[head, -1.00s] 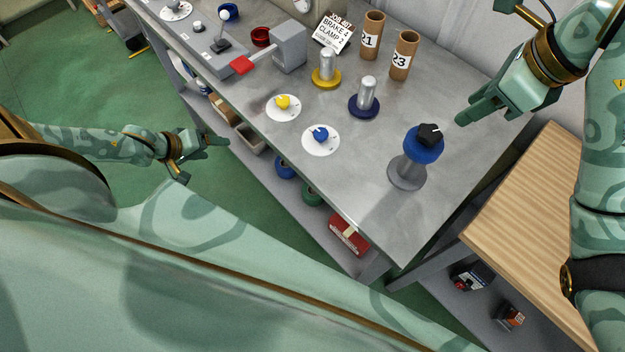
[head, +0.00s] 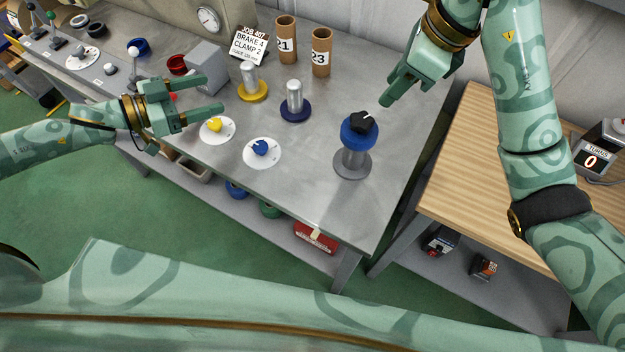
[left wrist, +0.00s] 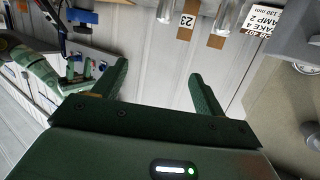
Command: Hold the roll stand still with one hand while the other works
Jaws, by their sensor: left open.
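The roll stand (head: 353,163) is upright near the right end of the metal bench, with a round grey base, a short post, a blue collar and a black knob on top. A blue part (left wrist: 82,17) at the upper left of the left wrist view looks like its top. My left gripper (head: 213,94) is open and empty above the bench's front side, well left of the stand. Its spread fingers also show in the left wrist view (left wrist: 158,76). My right gripper (head: 387,101) is just behind and right of the knob, apart from it. Its finger gap is hidden.
Two metal posts on yellow (head: 252,92) and blue (head: 295,112) bases stand between my grippers. Yellow (head: 215,126) and blue (head: 261,148) dials lie near the front edge. Cardboard tubes (head: 320,53) stand behind. A wooden table (head: 480,165) is at right.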

